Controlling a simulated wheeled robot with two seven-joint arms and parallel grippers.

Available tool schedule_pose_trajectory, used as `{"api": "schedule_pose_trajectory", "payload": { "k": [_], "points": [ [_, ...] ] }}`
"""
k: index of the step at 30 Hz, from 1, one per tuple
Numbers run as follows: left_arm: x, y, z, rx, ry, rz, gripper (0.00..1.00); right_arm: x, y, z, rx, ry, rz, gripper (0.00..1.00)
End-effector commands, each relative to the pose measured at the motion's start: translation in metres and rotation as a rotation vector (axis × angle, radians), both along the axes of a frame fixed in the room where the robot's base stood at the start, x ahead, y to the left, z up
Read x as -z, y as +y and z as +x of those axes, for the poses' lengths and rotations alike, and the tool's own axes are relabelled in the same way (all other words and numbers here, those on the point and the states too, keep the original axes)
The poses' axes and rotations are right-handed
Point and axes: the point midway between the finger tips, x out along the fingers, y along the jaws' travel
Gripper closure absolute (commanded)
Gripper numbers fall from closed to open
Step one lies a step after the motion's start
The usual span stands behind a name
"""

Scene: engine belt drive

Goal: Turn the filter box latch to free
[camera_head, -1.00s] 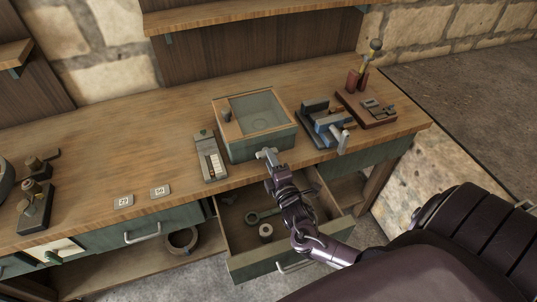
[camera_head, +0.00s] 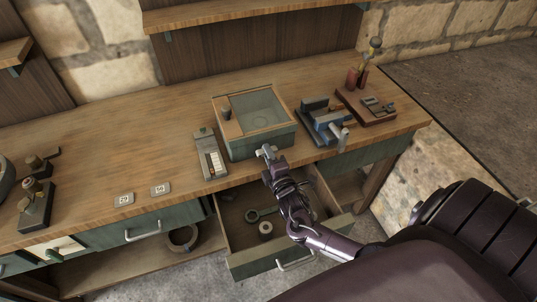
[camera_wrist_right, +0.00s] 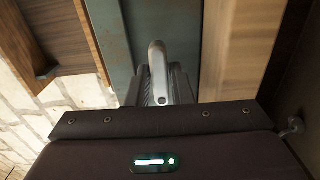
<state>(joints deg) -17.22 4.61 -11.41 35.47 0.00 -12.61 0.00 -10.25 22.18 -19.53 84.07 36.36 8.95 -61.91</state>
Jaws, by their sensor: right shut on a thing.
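The filter box (camera_head: 258,144) is a green box with a wooden-framed glass lid, standing near the front edge of the bench. My right gripper (camera_head: 266,152) is at the front face of the box. In the right wrist view my right gripper (camera_wrist_right: 160,90) is shut on the latch (camera_wrist_right: 157,62), a rounded grey metal lever, against the green box wall (camera_wrist_right: 140,25). The fingers hide part of the latch and its pivot. My left gripper is not in view.
The bench's left middle is mostly clear.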

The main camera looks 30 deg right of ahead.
Motion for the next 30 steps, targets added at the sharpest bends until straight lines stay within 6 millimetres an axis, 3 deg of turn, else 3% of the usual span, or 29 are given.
{"api": "schedule_pose_trajectory", "payload": {
  "k": [11, 30],
  "points": [
    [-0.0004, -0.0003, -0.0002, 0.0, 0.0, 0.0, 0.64, 0.0014, 0.0006, -0.0008, 0.0, -0.04, 0.18, 1.0],
    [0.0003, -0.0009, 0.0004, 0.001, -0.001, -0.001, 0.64, 0.002, 0.0008, -0.001, 0.002, -0.18, 0.766, 1.0]
  ]
}}
